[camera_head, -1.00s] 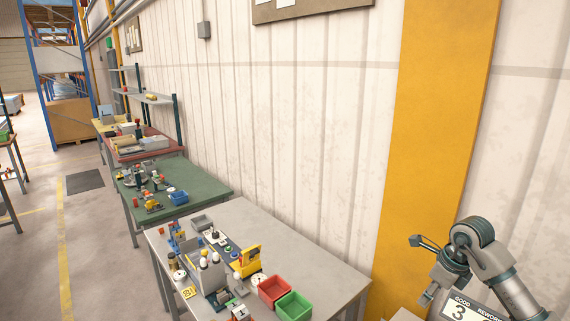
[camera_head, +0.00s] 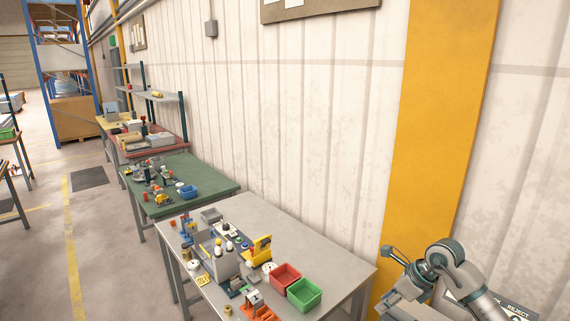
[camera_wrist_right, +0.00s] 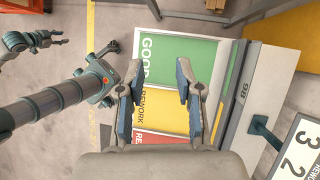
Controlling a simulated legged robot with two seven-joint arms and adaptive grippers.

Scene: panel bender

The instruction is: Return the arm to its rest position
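My right arm (camera_head: 445,254) shows at the lower right of the head view, bent, in front of the yellow post. In the right wrist view, my right gripper (camera_wrist_right: 157,69) has its two blue-padded fingers spread apart with nothing between them. Behind the fingers lies a panel with a green GOOD area (camera_wrist_right: 180,58), a yellow REWORK area (camera_wrist_right: 165,118) and a red REJECT area, the last partly hidden by the gripper.
A grey table (camera_head: 335,262) holds a red bin (camera_head: 285,276), a green bin (camera_head: 304,294) and several small parts. A green table (camera_head: 213,180) stands beyond it. The yellow post (camera_head: 435,140) is close behind my arm. Open floor (camera_head: 110,240) lies left.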

